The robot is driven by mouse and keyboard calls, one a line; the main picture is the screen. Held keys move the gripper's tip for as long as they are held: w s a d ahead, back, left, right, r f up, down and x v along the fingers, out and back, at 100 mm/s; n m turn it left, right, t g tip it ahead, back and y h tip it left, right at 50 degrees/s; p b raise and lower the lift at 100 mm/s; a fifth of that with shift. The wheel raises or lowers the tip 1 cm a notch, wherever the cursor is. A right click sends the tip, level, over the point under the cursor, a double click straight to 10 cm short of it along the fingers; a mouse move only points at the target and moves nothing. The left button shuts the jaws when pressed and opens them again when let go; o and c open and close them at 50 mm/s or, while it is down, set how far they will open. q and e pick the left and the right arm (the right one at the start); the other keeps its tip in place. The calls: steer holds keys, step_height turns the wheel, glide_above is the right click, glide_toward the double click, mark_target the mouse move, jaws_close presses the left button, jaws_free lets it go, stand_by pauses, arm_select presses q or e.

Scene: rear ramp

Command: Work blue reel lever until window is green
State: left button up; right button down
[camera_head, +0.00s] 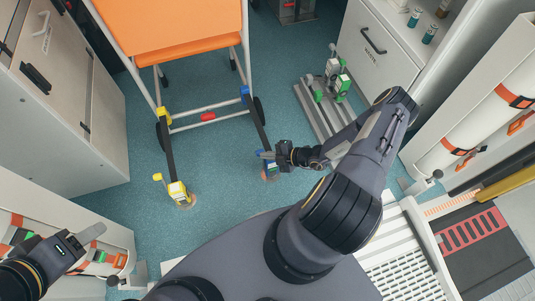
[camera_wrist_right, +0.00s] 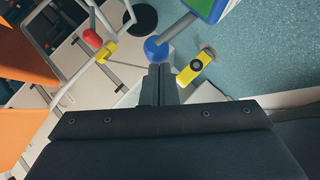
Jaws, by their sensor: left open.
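In the right wrist view the blue reel's lever is a pale bar ending in a round blue knob (camera_wrist_right: 156,48). The bar runs up to the reel's blue body (camera_wrist_right: 229,7), which is cut off at the top edge and shows a green face (camera_wrist_right: 203,7), seemingly its window. My right gripper (camera_wrist_right: 160,70) has its fingers together, tips right at the knob; whether they touch it I cannot tell. In the head view my right gripper (camera_head: 276,155) hides most of the blue reel (camera_head: 271,165). My left gripper (camera_head: 90,240) is open, far off at lower left.
The yellow reel (camera_head: 178,192) stands on the floor to the left, with a yellow lever tip. Dark straps run to the orange-topped wheeled frame (camera_head: 200,127). A grey floor plate with a green device (camera_head: 341,85) lies to the right. Cabinets line both sides.

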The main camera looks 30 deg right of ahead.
steer(key=s+d+r+p, duration=0.5)
steer(key=s+r, duration=0.2)
steer(key=s, duration=0.3)
steer(key=shift+s+r, duration=0.2)
steer(key=shift+r, duration=0.15)
stand_by(0.7)
